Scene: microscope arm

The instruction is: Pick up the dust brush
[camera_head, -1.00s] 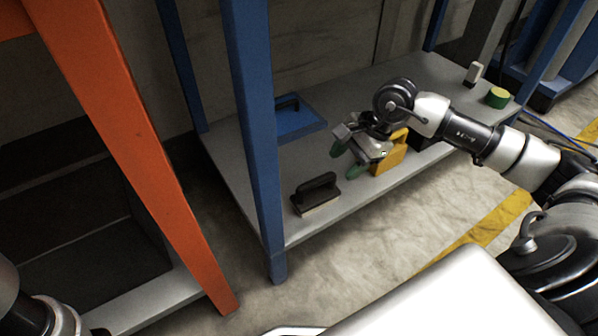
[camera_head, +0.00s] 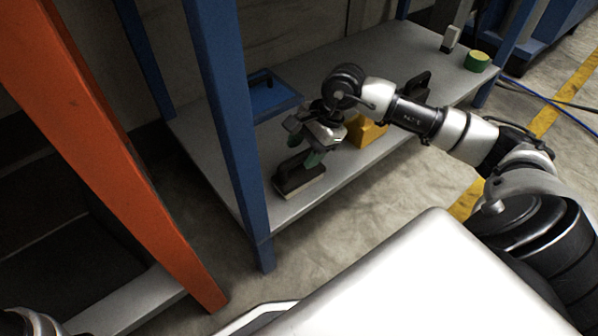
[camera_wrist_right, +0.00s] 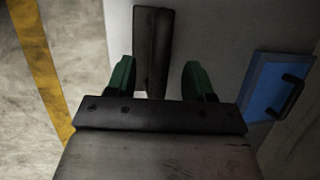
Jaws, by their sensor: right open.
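The dust brush (camera_head: 297,181) is a dark block with a raised handle and a paler lower edge. It lies on the grey shelf near its front edge, just right of the blue front post. My right gripper (camera_head: 303,152) is open above the brush, its green fingertips over the handle. In the right wrist view the brush (camera_wrist_right: 153,45) runs lengthwise away from me. It shows between the two green fingertips (camera_wrist_right: 158,75), nearer the left one. Whether a finger touches it I cannot tell. No fingers of my left gripper show.
A blue dustpan-like tray (camera_head: 270,97) lies farther back on the grey shelf (camera_head: 345,55). A yellow object (camera_head: 366,130) stands right of the gripper. A green-and-yellow roll (camera_head: 477,61) and a small white item (camera_head: 451,38) sit at the far right. A blue post (camera_head: 228,120) stands close left.

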